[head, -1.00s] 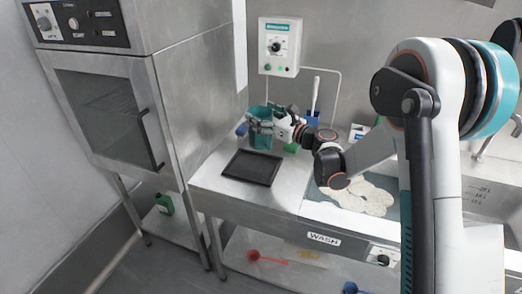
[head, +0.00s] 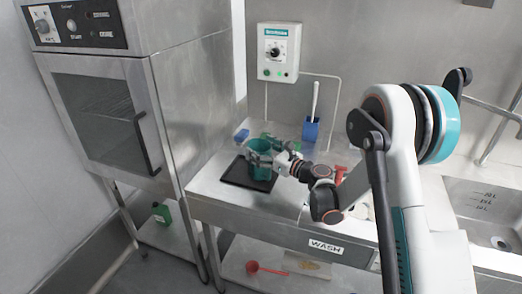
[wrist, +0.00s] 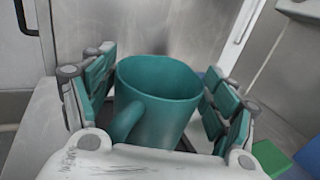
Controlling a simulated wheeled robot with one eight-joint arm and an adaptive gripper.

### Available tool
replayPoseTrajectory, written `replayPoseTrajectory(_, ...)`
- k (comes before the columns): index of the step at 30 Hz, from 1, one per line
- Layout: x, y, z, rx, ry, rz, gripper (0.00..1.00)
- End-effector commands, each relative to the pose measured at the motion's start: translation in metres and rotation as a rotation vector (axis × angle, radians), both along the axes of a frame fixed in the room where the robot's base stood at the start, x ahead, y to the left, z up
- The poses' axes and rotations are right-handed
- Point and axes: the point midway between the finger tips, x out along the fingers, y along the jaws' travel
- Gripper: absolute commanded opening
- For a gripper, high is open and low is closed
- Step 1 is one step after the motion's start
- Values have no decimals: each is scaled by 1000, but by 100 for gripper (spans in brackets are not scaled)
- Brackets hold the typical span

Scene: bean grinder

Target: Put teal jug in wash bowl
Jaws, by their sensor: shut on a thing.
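The teal jug (head: 261,171) is held over the black tray (head: 232,173) on the steel counter. Whether its base touches the tray is hard to tell. My gripper (head: 262,157) is shut on it, with a finger on each side. In the wrist view the jug (wrist: 165,95) is upright, its open rim toward the camera and its handle toward the palm. The wash bowl, above the WASH label (head: 325,246), lies right of the jug. My arm hides most of it; a little pale foam (head: 359,211) shows.
A blue holder with a white brush (head: 311,130) stands behind my gripper. A small blue item (head: 241,135) sits at the counter's back left. A red item (head: 340,174) is near my arm. A steel oven (head: 105,115) stands left; another sink (head: 475,200) lies right.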

Motion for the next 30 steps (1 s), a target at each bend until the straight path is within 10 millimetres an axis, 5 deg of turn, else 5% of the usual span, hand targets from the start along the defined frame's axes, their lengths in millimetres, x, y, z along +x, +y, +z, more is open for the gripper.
replayPoseTrajectory(6,0,0,-3,0,0,0,40)
replayPoseTrajectory(7,0,0,-2,0,0,0,86)
replayPoseTrajectory(9,0,0,-2,0,0,0,99)
replayPoseTrajectory(24,0,0,2,0,0,0,99)
replayPoseTrajectory(30,-19,-22,2,0,0,-3,99)
